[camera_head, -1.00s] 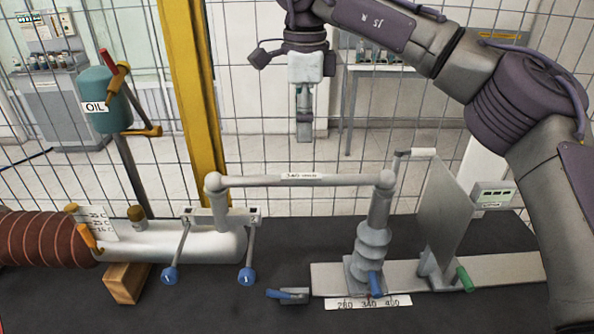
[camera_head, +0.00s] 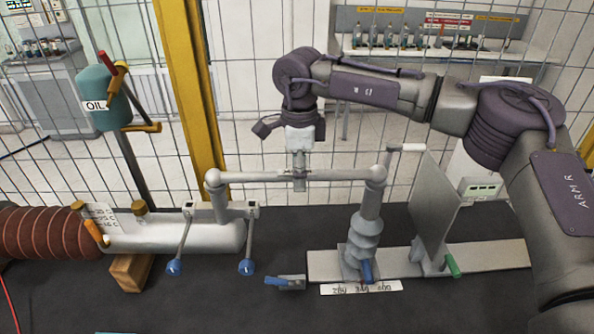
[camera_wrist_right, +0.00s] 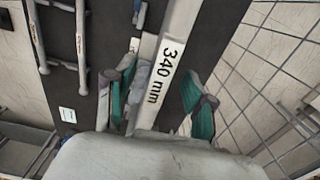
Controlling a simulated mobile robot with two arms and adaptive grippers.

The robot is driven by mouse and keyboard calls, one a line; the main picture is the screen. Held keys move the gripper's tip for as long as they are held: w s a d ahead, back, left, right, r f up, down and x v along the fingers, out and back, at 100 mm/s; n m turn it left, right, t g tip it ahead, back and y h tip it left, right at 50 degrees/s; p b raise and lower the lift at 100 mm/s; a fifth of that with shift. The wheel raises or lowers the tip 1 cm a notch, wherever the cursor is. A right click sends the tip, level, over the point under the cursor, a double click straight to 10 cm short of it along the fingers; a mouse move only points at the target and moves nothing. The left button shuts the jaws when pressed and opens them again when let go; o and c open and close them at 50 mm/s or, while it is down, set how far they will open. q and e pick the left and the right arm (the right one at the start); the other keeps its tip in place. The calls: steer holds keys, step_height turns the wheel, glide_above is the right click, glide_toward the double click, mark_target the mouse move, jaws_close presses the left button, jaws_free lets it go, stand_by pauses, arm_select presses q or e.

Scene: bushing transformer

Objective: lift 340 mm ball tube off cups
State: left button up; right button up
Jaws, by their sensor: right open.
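The ball tube (camera_head: 245,177) is a pale grey horizontal bar with a ball at each end. The cups under the balls are hard to make out. My right gripper (camera_head: 300,178) points down at the middle of the tube, open. In the wrist view, the tube with its "340 mm" label (camera_wrist_right: 162,75) runs between the teal-padded fingers of the right gripper (camera_wrist_right: 160,98). My left gripper is not in view.
A grey upright plate (camera_head: 432,205) stands right of the insulator on a flat rail (camera_head: 490,257). A white cylinder (camera_head: 160,238) with blue-tipped levers and an oil tank (camera_head: 100,95) are at left. A yellow post (camera_head: 190,90) and wire fence stand behind.

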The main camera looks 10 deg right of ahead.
jaws_close()
steer(key=shift+r, duration=0.1)
stand_by(0.3)
steer(key=shift+r+b, duration=0.4)
steer(key=r, duration=0.1)
steer(key=r+b, duration=0.1)
steer(key=s+r+b, duration=0.1)
steer(key=shift+d+r, duration=0.25)
steer(key=shift+d, duration=0.1)
steer(key=s+d+r+b, duration=0.4)
steer(key=s+d+r, duration=0.1)
steer(key=s, duration=0.3)
steer(key=shift+s+d+r, duration=0.35)
steer(key=shift+s+r, duration=0.05)
steer(key=shift+r, duration=0.4)
